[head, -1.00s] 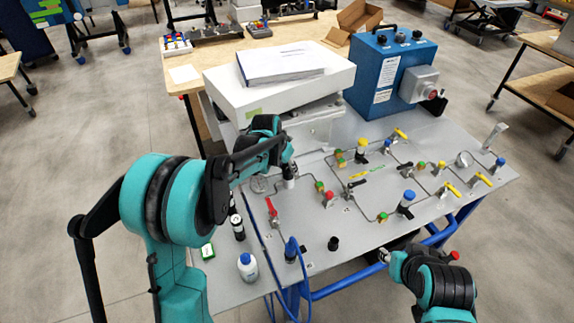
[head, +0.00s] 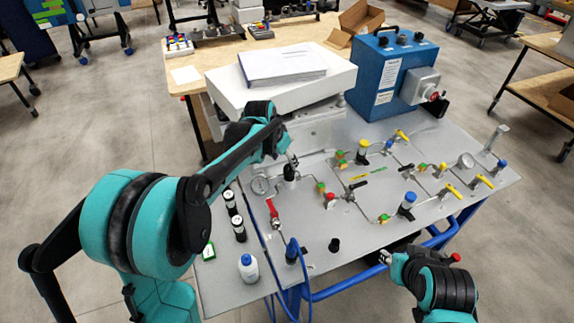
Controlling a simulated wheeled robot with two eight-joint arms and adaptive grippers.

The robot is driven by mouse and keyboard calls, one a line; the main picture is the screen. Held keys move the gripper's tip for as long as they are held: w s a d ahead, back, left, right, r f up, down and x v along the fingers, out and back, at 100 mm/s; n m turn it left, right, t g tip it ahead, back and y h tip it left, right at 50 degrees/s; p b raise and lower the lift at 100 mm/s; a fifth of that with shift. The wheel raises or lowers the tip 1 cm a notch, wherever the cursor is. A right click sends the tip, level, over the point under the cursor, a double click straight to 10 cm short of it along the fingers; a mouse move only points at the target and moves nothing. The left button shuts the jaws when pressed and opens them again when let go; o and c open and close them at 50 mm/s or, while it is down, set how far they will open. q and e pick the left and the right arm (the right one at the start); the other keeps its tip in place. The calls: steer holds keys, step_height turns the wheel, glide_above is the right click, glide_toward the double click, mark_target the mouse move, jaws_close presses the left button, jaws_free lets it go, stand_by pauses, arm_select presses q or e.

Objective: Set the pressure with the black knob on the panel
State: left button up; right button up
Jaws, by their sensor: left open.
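The grey panel (head: 300,272) carries a black knob (head: 290,173) at its back left, beside a round pressure gauge (head: 261,185). My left gripper (head: 291,160) is open just above and behind this knob. It looks clear of the knob, though the gap is too small to judge surely. A second, smaller black knob or cap (head: 334,245) stands near the panel's front edge. My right gripper (head: 386,257) is at the front edge of the panel, away from the knob; its fingers are too small to read. The gauge needle cannot be read.
Red (head: 272,208) and yellow valve levers, thin pipes and a blue-capped fitting (head: 407,203) rise from the panel. A white bottle (head: 248,267) stands at the front left. A white box (head: 300,88) and a blue unit (head: 388,75) stand behind.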

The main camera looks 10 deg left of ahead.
arm_select(q)
steer(key=shift+v, duration=2.8)
steer(key=s+a+f+n+t+y, duration=0.1)
steer(key=s+n, duration=0.1)
steer(key=s, duration=1.1)
steer(key=s+a+f+n+t, duration=0.1)
steer(key=s+f+n+t, duration=0.1)
steer(key=s, duration=1.1)
steer(key=shift+y, duration=0.4)
steer(key=shift+s+a, duration=0.1)
